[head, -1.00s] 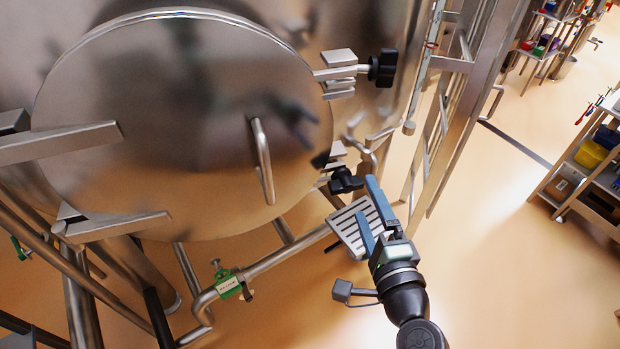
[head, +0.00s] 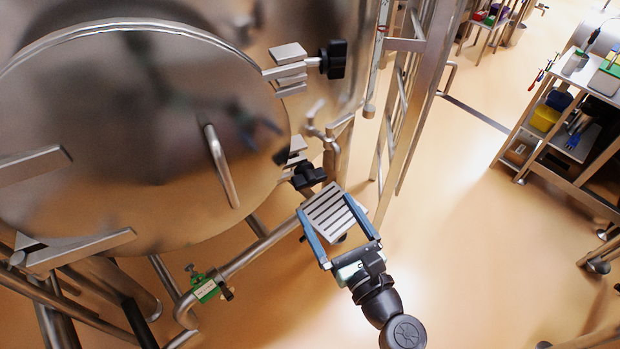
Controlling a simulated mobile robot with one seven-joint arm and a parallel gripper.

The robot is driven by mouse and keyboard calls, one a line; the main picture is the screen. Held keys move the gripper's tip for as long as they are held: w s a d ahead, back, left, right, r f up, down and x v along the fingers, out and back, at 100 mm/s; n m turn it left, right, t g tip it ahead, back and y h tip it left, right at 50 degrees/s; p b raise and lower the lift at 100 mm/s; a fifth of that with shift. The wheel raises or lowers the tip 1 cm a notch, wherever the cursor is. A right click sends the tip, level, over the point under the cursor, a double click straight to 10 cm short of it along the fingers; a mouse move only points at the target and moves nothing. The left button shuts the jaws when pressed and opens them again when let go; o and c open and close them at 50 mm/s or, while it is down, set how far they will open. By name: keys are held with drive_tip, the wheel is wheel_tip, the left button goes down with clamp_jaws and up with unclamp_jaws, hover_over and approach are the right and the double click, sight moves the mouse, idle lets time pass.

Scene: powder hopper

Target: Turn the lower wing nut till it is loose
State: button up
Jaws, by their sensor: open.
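The lower wing nut (head: 308,176) is a black knob with lobes on a steel clamp (head: 294,156) at the lower right rim of the round hatch (head: 130,120). My gripper (head: 324,204) has two blue fingers spread wide apart and nothing between them. Its fingertips point up at the nut from just below and to the right. They look apart from it, though the depth gap is hard to judge. The upper wing nut (head: 333,60), also black, sits on its own clamp (head: 287,68) higher on the rim.
A slotted metal plate (head: 333,212) shows behind my fingers. The hatch handle (head: 221,165) stands out left of the nut. A ladder-like steel frame (head: 405,110) rises to the right. A pipe with a green-tagged valve (head: 205,288) runs below. Open floor lies right.

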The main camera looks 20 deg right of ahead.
sight(312, 185)
drive_tip(key=w, duration=0.3)
drive_tip(key=w+p, duration=0.1)
drive_tip(key=w, duration=0.3)
drive_tip(key=shift+w+a, duration=0.2)
drive_tip(key=shift+w, duration=0.1)
drive_tip(key=c, duration=1.1)
drive_tip(key=shift+c, duration=0.2)
